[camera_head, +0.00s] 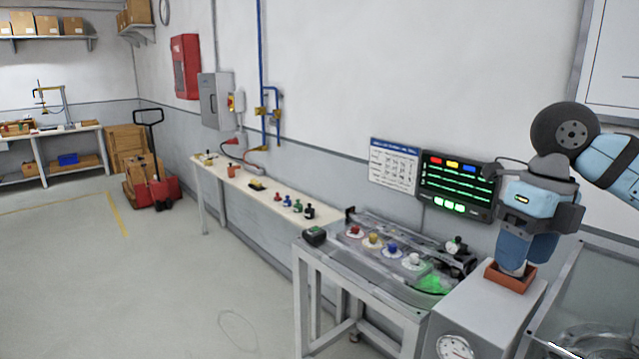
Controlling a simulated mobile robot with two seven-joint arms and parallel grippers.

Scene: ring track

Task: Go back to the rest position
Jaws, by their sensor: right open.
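My right gripper (514,262) comes down from the right edge on a blue and dark grey arm. It points downward, its jaws open. Its tips are at a small orange-red tray (527,284) on top of a grey cabinet (480,300). The fingers hide part of the tray, and I cannot tell whether they touch it or what lies inside. My left gripper is not in view.
A clear-topped bench (393,307) carries red, yellow, blue and white knobs on pale discs. A lit display (457,186) hangs behind it. A long narrow table (232,180) with small coloured items runs along the wall. A clear-walled bin (583,300) stands right of the cabinet. The left floor is open.

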